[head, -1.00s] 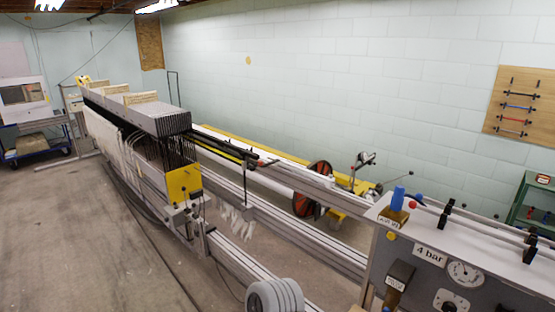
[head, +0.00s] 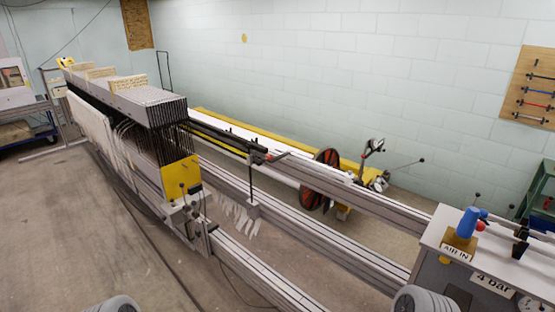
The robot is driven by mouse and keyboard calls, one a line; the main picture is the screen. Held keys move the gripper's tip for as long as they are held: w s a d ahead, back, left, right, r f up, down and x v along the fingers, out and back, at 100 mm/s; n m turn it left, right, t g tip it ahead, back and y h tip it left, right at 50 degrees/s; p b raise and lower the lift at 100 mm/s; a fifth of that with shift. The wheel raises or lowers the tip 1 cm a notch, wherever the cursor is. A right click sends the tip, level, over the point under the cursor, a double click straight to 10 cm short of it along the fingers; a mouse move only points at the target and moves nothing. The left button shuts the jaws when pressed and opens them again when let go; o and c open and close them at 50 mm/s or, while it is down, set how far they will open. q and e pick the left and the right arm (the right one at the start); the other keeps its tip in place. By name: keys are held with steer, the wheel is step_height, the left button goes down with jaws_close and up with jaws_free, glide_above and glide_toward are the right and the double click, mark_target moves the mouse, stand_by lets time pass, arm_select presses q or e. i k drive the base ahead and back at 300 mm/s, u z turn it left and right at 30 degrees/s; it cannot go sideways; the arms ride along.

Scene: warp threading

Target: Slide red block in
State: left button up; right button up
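A small reddish piece (head: 277,155) sits at the near end of the black bars (head: 225,137) in the middle of the head view. It is too small to tell whether it is the red block. A red knob (head: 480,225) stands beside a blue fitting (head: 467,223) on the control box at right. Neither of my gripper fingers is in view; only rounded grey parts, apparently of my arms, show at the bottom edge.
The long threading machine (head: 130,100) with a yellow plate (head: 180,173) stands at left. Long metal rails (head: 320,232) run from it toward the control box (head: 440,275) at lower right. The concrete floor (head: 60,210) at left is clear.

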mark_target(269, 157)
steer(key=k, duration=0.6)
steer(key=u, duration=0.35)
steer(key=i, duration=2.35)
steer(key=u, duration=0.15)
